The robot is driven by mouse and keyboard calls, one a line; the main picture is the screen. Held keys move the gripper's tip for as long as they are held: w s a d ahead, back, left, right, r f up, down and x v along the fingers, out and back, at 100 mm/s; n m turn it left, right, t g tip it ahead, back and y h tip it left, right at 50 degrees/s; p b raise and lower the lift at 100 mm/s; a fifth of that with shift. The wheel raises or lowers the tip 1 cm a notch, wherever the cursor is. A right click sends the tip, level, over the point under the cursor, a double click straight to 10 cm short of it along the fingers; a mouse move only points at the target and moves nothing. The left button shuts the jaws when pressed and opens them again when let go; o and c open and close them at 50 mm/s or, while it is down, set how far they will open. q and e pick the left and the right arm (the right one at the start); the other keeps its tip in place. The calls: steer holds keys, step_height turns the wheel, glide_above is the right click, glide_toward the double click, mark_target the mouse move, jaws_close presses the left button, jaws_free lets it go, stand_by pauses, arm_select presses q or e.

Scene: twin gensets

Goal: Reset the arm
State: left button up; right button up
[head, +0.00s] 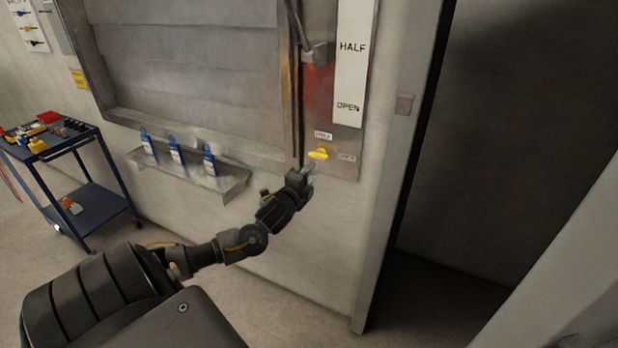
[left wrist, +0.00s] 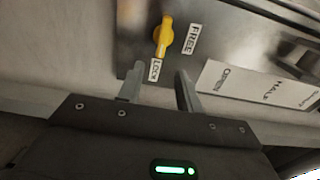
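My left arm reaches from the lower left of the head view toward the wall panel. My left gripper (head: 309,172) is just below a yellow knob (head: 318,154) on the panel. In the left wrist view the two fingers of my left gripper (left wrist: 157,88) stand apart with nothing between them. The yellow knob (left wrist: 163,36) is beyond the fingertips, apart from them, between labels that read FREE (left wrist: 192,39) and LOCK (left wrist: 155,70). My right gripper is not in view.
A white strip marked HALF and OPEN (head: 350,75) is above the knob. A small shelf (head: 235,184) holding several blue tags is left of my gripper. A blue cart (head: 92,205) with tools stands at the far left. A dark doorway (head: 450,170) is at right.

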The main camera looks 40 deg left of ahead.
arm_select(q)
steer(key=shift+s, duration=0.1)
stand_by(0.6)
steer(key=s+a+f+n+g, duration=0.1)
steer(key=a+f+n+g, duration=0.15)
steer(key=f, duration=0.75)
steer(key=s+a+f+n+g, duration=0.1)
steer(key=a+f+n, duration=0.15)
steer(key=f, duration=0.75)
steer(key=s+d+f+n+g+h, duration=0.15)
steer(key=s+f, duration=0.35)
steer(key=f, duration=0.5)
steer(key=s+d+f+n+g, duration=0.25)
steer(key=s+f, duration=0.35)
steer(key=f, duration=0.4)
steer(key=s+d+f+n+g+h, duration=0.15)
steer(key=s+d+f, duration=0.25)
steer(key=s+f, duration=0.4)
steer(key=s+d+f+n+g, duration=0.1)
steer(key=s+d+f+g, duration=0.25)
steer(key=s+f, duration=0.45)
steer(key=s+d+f+g+h, duration=0.1)
steer(key=s+d+f+g, duration=0.1)
steer(key=s+d, duration=0.7)
steer(key=s+d+f+g+h, duration=0.1)
steer(key=s+d+f, duration=0.3)
steer(key=s+d, duration=0.5)
steer(key=s, duration=0.4)
steer(key=shift+f+n+g+h, duration=0.3)
steer(key=shift+n+g, duration=0.05)
